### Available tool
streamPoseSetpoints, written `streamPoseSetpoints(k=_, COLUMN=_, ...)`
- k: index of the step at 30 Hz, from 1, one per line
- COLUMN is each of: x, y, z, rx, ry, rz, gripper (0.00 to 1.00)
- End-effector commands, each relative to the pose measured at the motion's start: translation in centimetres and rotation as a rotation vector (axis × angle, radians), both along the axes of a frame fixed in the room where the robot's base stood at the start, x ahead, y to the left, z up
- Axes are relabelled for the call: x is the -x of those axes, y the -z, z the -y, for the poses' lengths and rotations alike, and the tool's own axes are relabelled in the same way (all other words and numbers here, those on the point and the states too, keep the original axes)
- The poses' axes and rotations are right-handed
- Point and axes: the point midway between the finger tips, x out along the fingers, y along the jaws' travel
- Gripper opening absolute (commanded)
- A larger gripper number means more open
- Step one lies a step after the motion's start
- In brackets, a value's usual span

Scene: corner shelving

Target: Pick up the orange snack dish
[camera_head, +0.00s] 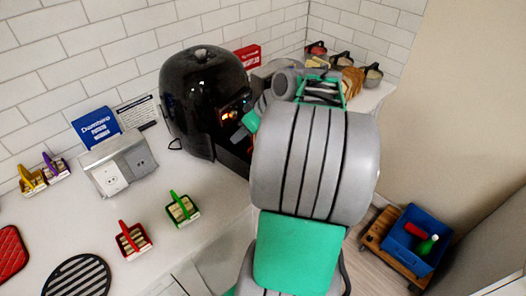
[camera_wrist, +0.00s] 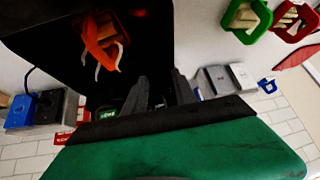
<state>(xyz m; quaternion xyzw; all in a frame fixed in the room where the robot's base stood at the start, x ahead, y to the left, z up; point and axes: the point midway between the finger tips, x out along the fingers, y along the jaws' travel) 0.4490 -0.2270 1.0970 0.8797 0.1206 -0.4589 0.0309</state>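The orange snack dish (camera_wrist: 100,42) shows in the wrist view, against the dark interior or front of the black appliance, with an orange handle and pale strips visible. In the head view a small orange patch (camera_head: 229,116) shows at the front of the black rounded appliance (camera_head: 197,88); it is too small to tell its shape. My gripper (camera_wrist: 160,82) has its two dark fingers apart with nothing seen between them. It is near the appliance, and the dish is up and left of the fingertips in the wrist view. My gripper (camera_head: 240,134) is partly hidden by my arm in the head view.
Green (camera_head: 182,209) and red (camera_head: 133,240) baskets stand on the white counter, with yellow (camera_head: 32,180) and purple (camera_head: 56,167) ones farther left. A socket box (camera_head: 118,163) and blue box (camera_head: 97,127) are near the wall. A blue crate (camera_head: 412,238) is lower right.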

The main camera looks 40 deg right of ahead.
Motion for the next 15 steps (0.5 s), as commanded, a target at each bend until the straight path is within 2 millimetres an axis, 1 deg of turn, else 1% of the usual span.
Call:
streamPoseSetpoints(k=1, x=1.1, y=0.6, z=3.5, rx=-0.008, ry=0.008, rz=0.042, gripper=0.33)
streamPoseSetpoints(k=3, x=2.4, y=0.9, z=6.5, rx=-0.005, ry=-0.006, rz=0.102, gripper=0.33)
streamPoseSetpoints(k=6, x=3.8, y=0.9, z=8.8, rx=0.004, ry=-0.019, rz=0.159, gripper=0.33)
streamPoseSetpoints(k=9, x=3.7, y=1.3, z=9.3, rx=0.008, ry=-0.027, rz=0.178, gripper=0.33)
streamPoseSetpoints(k=15, x=1.8, y=3.1, z=8.7, rx=0.006, ry=-0.028, rz=0.178, gripper=0.33)
